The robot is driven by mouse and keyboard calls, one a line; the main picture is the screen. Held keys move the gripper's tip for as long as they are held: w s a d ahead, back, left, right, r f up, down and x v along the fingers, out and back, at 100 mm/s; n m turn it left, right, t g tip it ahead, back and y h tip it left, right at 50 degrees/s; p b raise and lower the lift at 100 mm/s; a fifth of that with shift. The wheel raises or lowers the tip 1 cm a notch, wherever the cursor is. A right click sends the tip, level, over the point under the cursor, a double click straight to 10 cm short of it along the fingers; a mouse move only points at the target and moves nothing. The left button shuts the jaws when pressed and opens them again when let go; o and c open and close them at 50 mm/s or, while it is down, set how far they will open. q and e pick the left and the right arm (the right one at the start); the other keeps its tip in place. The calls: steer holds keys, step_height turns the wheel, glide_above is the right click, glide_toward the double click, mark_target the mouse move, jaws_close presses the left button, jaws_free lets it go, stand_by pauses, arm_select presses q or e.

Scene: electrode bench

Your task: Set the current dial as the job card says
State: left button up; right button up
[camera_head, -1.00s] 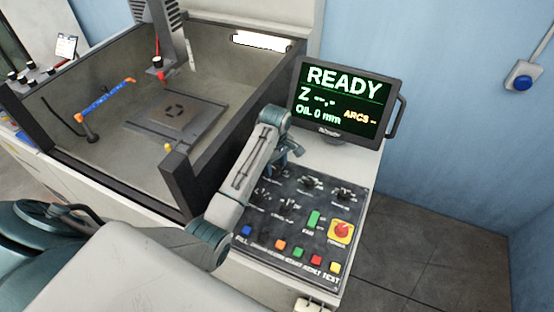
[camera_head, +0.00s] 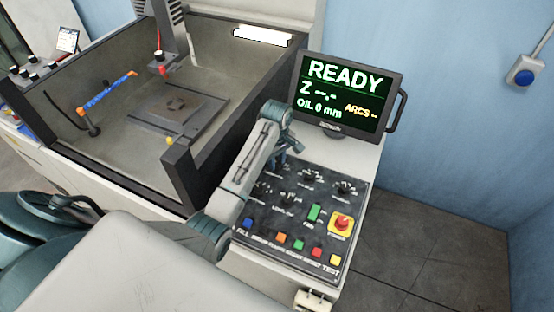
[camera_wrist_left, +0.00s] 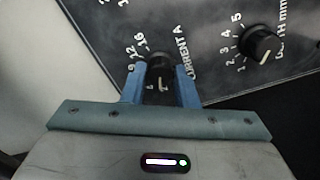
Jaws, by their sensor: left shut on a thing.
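The control panel (camera_head: 322,216) has several black dials. My left gripper (camera_head: 284,154) is over its upper left part. In the left wrist view, the two blue fingers of my left gripper (camera_wrist_left: 159,82) are closed on the black current dial (camera_wrist_left: 159,64), labelled "CURRENT A". Numbers including 12 and 16 show around it. Its pointer setting cannot be read. In the head view this dial is hidden by my gripper. A small white card (camera_head: 68,40) stands at the far left; its text is too small to read. My right gripper is not in view.
A neighbouring dial (camera_wrist_left: 260,43) sits to the right in the wrist view. The monitor (camera_head: 346,92) behind the panel reads READY. Coloured buttons and a red emergency stop (camera_head: 341,223) are near the panel's front. The tank wall (camera_head: 186,180) stands left of my arm.

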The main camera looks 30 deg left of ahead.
arm_select(q)
steer(key=m, duration=0.6)
steer(key=shift+m, duration=0.4)
steer(key=m, duration=1)
steer(key=shift+m, duration=0.4)
steer(key=m, duration=0.3)
steer(key=shift+m, duration=1.2)
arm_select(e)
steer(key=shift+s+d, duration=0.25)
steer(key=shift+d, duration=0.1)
